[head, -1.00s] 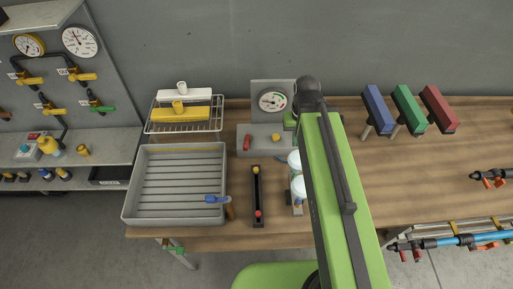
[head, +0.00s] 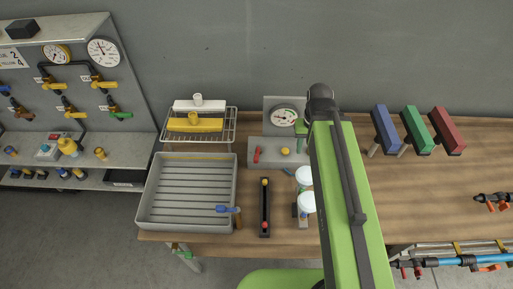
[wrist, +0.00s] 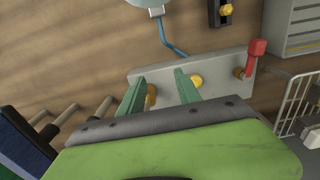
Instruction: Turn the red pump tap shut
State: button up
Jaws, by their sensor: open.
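The red pump tap (head: 257,155) is a small red lever on the left of a grey box (head: 270,160) on the workbench. In the wrist view the red tap (wrist: 257,50) stands at the box's right end, apart from my gripper. My gripper (wrist: 160,76) is open, with two green fingers reaching over the other end of the box. Nothing is held between them. A yellow knob (wrist: 196,80) sits just beside the right finger. In the head view my green arm hides most of the gripper.
A round gauge (head: 284,116) stands on a panel behind the box. A wire rack (head: 228,128) with white and yellow pieces and a grey tray (head: 146,205) are to its left. White-lidded jars (head: 306,203) stand in front, near my arm.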

aim_at(255, 158)
jog(key=z, duration=0.75)
jog(key=k, duration=1.65)
jog(key=u, duration=0.75)
jog(key=i, duration=1)
